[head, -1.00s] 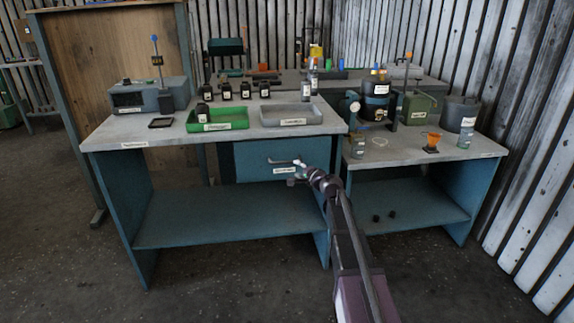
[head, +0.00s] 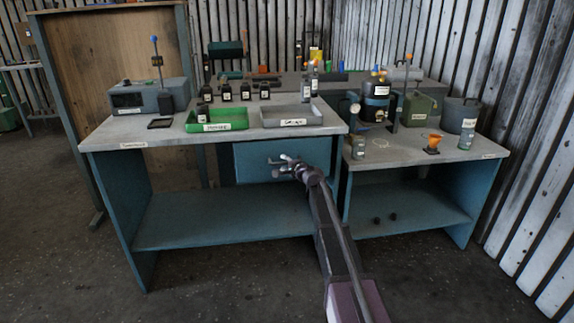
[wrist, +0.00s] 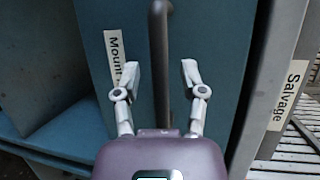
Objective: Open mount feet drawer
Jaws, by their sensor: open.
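The mount feet drawer (head: 250,158) is a blue-teal front under the left bench top. It looks shut. In the wrist view its front (wrist: 215,50) carries a white label (wrist: 114,58), of which "Mount" can be read; the rest is hidden behind a finger. A dark bar handle (wrist: 159,50) runs up the middle of this view. My gripper (wrist: 161,76) is open, with one finger on each side of the handle and a gap on both sides. In the head view my gripper (head: 290,167) is in front of the drawer and covers part of it.
A green tray (head: 217,127) and a grey tray (head: 291,123) sit on the bench top above the drawer. The lower shelf (head: 220,225) is bare.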

